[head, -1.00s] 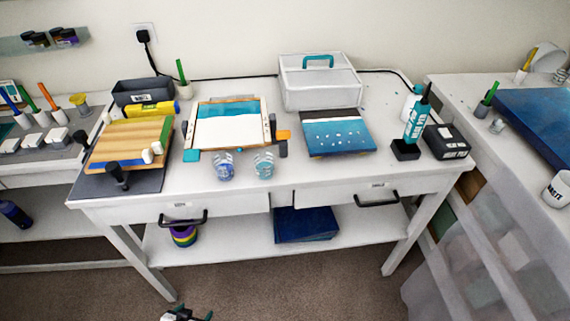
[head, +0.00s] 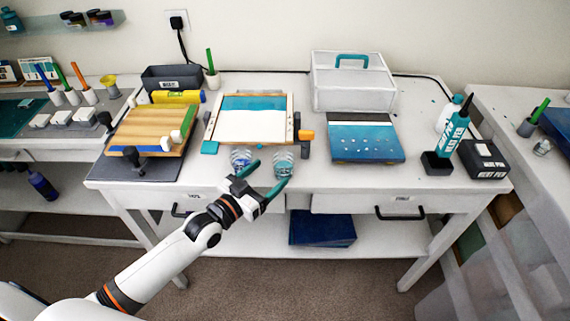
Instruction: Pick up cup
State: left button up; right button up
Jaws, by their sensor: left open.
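Two small clear cups stand near the front edge of the white table. The left cup (head: 240,157) holds something bluish, and its lower part is partly hidden by my gripper. The right cup (head: 284,160) has a teal tint. My left gripper (head: 264,178) comes in from the lower left. Its dark teal fingers are spread apart and nothing is between them. The fingertips point toward the right cup, at its lower left in the picture; I cannot tell whether they touch either cup. My right gripper is not in view.
Behind the cups lies a framed panel (head: 251,128) with an orange clamp at its right. A wooden board (head: 140,138) lies left and a blue panel (head: 366,143) right. Drawer handles jut from the front.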

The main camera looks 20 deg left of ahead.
aim_at(276, 169)
pick_arm(q)
jog(key=x, duration=0.2)
jog(key=p+x, duration=0.1)
jog(key=x, duration=0.1)
jog(key=f+x, duration=0.1)
jog(key=x, duration=0.2)
jog(key=shift+w+a+f, duration=0.1)
jog(key=c, duration=1)
jog(key=shift+c, duration=0.3)
jog(key=shift+r+b, duration=0.3)
jog(key=b+v, duration=0.2)
jog(key=v, duration=1.6)
